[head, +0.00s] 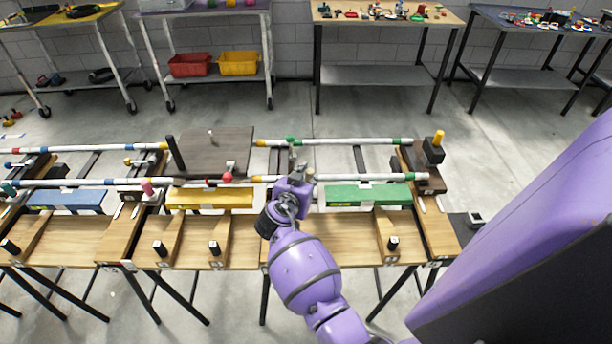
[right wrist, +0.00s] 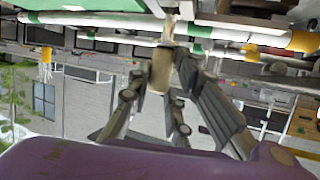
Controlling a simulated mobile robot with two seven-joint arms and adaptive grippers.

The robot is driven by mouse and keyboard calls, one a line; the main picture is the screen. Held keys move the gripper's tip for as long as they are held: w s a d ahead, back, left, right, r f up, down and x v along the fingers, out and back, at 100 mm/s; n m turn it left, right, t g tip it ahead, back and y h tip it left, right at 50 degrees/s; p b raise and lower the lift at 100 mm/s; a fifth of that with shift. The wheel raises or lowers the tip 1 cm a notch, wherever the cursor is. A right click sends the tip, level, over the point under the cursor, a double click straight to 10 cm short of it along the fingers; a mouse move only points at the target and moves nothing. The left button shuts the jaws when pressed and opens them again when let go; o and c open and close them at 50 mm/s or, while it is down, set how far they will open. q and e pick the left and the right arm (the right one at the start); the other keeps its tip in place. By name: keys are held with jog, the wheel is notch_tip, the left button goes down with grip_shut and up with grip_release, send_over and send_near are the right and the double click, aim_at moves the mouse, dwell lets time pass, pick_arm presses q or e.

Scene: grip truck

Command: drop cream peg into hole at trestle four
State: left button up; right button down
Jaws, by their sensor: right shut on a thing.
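My right gripper (head: 299,170) is at the rails over the middle of the bench, between the yellow block and the green block. It is shut on the cream peg (right wrist: 161,70), which shows between the fingers in the right wrist view. In the head view the gripper mostly hides the peg. The peg is close to a white rail with green bands (right wrist: 130,20). I cannot tell which hole lies under it or whether the peg touches anything. My left gripper is not in view. I cannot read the trestle numbers.
A green block (head: 368,195) and a yellow block (head: 210,198) lie along the bench (head: 335,236). A dark plate (head: 215,150) rests on the rails to the left. A yellow-topped post (head: 437,143) stands at the right end. Parts tables stand at the back.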

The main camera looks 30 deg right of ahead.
jog(key=shift+s+f+b, duration=0.1)
jog(key=shift+f+b, duration=0.6)
jog(key=shift+f, duration=0.45)
jog(key=shift+f+b, duration=0.35)
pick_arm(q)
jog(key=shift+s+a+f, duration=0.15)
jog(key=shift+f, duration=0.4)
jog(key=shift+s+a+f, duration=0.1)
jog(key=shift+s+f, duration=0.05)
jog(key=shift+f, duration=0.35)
pick_arm(e)
jog(key=c, duration=1.6)
grip_release()
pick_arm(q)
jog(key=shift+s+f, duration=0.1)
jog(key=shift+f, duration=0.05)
pick_arm(e)
jog(key=shift+o, duration=0.4)
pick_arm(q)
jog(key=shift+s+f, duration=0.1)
pick_arm(e)
jog(key=v, duration=1.2)
